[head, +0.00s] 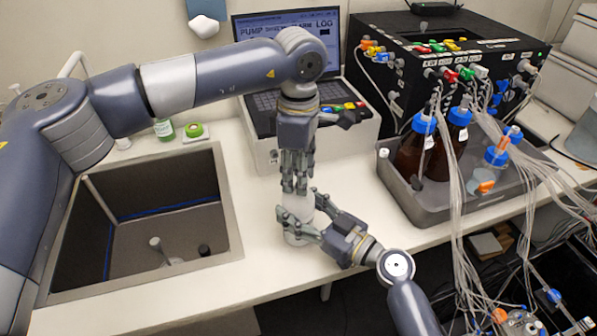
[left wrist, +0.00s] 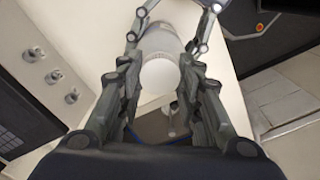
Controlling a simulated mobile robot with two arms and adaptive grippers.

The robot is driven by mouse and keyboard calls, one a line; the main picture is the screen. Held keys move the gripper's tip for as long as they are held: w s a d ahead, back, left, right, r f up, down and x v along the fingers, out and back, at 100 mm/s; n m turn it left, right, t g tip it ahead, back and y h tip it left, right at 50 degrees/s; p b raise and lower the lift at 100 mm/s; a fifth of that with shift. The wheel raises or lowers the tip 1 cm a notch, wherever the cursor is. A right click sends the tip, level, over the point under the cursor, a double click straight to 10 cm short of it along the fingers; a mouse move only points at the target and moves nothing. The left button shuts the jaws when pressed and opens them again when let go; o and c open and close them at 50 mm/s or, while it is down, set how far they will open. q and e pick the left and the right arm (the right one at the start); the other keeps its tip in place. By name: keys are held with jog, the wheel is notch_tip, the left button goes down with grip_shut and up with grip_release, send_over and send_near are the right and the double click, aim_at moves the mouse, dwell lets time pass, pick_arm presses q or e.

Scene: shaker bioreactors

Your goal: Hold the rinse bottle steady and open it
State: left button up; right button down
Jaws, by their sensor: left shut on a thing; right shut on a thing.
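The rinse bottle (head: 297,205) is whitish and stands upright on the white counter, between the sink and the grey tray. My left gripper (head: 296,188) points straight down over it, shut on its white cap (left wrist: 160,76). In the left wrist view, the fingers of my left gripper (left wrist: 161,62) lie on both sides of the cap. The cap looks seated on the bottle. My right gripper (head: 302,226) comes in from the lower right and is shut around the bottle's body. It also shows at the top of the left wrist view (left wrist: 205,22). The fingers hide much of the bottle.
A sink (head: 236,243) lies at the left. A laptop (head: 258,103) on a white instrument (head: 262,150) stands behind my grippers. A grey tray (head: 423,207) with brown bottles (head: 409,155) and hanging tubes (head: 458,225) is at the right. Bare counter lies around the bottle.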

pick_arm(q)
jog(key=n, duration=0.4)
jog(key=shift+n, duration=0.4)
jog(key=n, duration=0.4)
jog(key=shift+n, duration=0.3)
jog(key=n, duration=0.7)
jog(key=shift+n, duration=0.3)
jog(key=n, duration=0.7)
jog(key=shift+r+n, duration=0.1)
jog(key=shift+n, duration=0.3)
jog(key=n, duration=0.4)
jog(key=shift+n, duration=0.3)
jog(key=n, duration=0.4)
